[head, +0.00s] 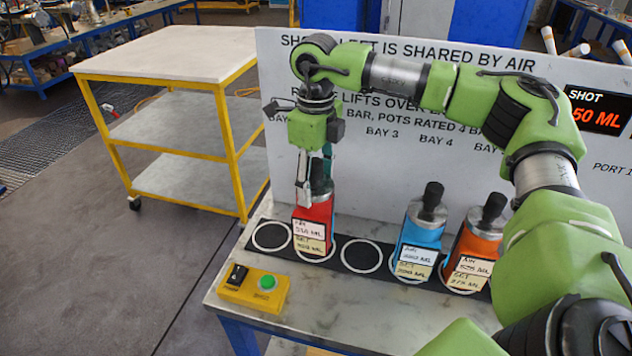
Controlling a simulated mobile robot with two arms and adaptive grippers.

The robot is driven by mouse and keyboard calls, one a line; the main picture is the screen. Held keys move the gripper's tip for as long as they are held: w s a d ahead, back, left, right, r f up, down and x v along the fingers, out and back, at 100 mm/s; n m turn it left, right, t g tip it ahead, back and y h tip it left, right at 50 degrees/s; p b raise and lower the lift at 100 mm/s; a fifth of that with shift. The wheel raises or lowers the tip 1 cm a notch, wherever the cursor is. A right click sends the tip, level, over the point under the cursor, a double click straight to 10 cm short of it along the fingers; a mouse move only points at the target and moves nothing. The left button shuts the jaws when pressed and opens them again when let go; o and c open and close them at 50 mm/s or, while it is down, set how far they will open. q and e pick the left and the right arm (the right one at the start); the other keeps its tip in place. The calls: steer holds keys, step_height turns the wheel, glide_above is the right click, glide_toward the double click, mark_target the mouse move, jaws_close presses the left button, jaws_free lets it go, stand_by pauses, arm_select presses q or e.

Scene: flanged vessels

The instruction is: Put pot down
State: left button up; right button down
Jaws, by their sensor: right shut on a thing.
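My right gripper (316,182) is shut on the red pot (318,213) from above, with its fingers around the pot's dark top. The pot is upright and carries paper labels on its front. Its base is over the second white ring (318,259) from the left on the black strip (338,268); I cannot tell whether it touches. The leftmost ring (272,236) and the middle ring (362,256) are empty. A blue pot (420,233) and an orange pot (482,245) stand on rings further right. My left gripper is not in view.
A yellow switch box (253,290) with a green button sits at the bench's front left. A white lettered board (400,140) stands behind the pots. A yellow-framed cart (165,55) is at the left.

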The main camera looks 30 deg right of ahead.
steer(key=shift+f, duration=0.4)
steer(key=c, duration=0.8)
jaws_free()
steer(key=shift+f, duration=0.2)
steer(key=shift+c, duration=0.2)
steer(key=shift+s, duration=0.1)
steer(key=shift+r, duration=0.15)
step_height(320, 180, up, 12)
steer(key=shift+r+b, duration=0.1)
steer(key=shift+b, duration=0.95)
